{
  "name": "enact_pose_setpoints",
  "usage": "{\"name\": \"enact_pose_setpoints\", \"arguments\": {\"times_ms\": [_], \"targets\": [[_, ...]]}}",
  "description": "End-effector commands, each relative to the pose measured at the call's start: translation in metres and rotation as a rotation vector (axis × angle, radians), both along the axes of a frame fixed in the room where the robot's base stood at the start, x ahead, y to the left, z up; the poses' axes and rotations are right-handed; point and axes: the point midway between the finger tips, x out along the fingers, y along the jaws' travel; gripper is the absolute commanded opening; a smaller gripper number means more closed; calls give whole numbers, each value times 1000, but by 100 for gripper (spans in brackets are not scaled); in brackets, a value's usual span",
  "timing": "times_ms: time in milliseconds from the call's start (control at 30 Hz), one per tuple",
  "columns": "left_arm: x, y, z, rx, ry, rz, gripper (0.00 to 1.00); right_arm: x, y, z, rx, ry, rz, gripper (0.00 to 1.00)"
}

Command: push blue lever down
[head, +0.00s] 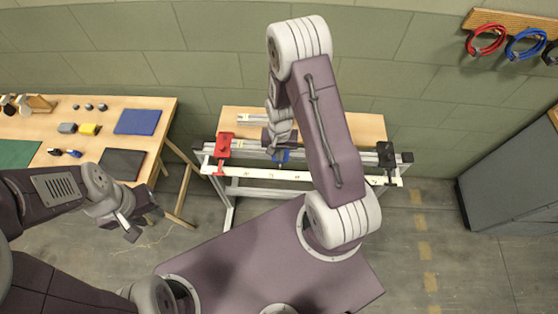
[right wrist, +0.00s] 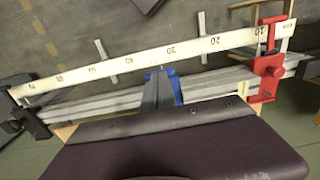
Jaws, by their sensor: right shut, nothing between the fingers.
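The blue lever (head: 283,157) is on the middle of the metal rail stand, partly hidden behind my right arm and gripper. In the right wrist view the blue part (right wrist: 177,88) shows on both sides of my right gripper's fingers (right wrist: 158,82). My right gripper (head: 274,150) is shut and empty, right over the blue lever; I cannot tell whether they touch. My left gripper (head: 142,219) is apart from the stand, over the floor at the left, with its fingers spread and nothing between them.
The stand carries a white numbered scale (right wrist: 135,63), a red clamp (head: 223,146) at its left end and a black clamp (head: 386,156) at its right. A wooden table (head: 180,112) with blocks and mats stands at left. A grey cabinet (head: 510,150) stands at right.

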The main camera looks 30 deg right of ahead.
Motion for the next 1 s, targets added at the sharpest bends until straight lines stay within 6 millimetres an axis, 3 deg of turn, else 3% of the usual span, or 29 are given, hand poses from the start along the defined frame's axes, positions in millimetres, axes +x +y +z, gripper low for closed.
{"name": "enact_pose_setpoints", "arguments": {"times_ms": [1000], "targets": [[0,0,-11,0,0,0,33,-8,5,-15,-1,-3,0,0]]}}
